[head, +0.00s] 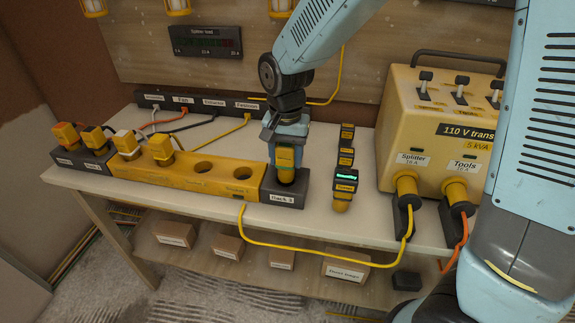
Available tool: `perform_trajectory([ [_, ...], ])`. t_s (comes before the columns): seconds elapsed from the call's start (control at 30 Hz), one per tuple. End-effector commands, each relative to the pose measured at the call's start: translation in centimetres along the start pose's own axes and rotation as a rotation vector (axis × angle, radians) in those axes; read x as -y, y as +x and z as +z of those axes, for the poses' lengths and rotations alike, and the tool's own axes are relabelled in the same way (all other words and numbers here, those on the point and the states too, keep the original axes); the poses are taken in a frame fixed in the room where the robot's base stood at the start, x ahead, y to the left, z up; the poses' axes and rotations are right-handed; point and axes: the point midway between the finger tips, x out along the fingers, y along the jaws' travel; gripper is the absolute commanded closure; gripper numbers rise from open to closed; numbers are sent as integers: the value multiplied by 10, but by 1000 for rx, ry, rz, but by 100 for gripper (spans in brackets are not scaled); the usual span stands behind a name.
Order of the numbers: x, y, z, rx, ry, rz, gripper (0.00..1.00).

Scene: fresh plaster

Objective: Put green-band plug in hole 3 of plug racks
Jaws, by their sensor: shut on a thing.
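My gripper (285,153) points down over the dark block labelled Rack 3 (284,198), at the right end of the row of racks. It is shut on a yellow plug (286,175) with a green band, which the fingers partly cover. The plug is upright, with its lower end at the top of that block. I cannot tell whether it is seated in a hole or just above it. The long yellow rack (220,177) has two plugs at its left and two open round holes (203,168) to their right. The dark rack at far left (92,160) holds two plugs.
A yellow transformer (440,130) stands farther right. A yellow cable (290,245) loops over the bench's front edge. A dark socket strip (200,103) runs behind.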

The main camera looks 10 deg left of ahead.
Motion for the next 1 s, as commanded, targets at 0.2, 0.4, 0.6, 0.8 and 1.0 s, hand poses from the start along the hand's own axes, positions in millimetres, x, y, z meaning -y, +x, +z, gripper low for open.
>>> perform_trajectory([
  [0.2,1,27,-2,2,-1,3,84],
  [0.4,1,33,-2,0,0,1,84],
  [0.6,1,35,-2,1,-1,1,84],
  [0.8,1,35,-1,0,-2,1,34],
  [1.0,1,35,-1,0,-2,1,23],
])
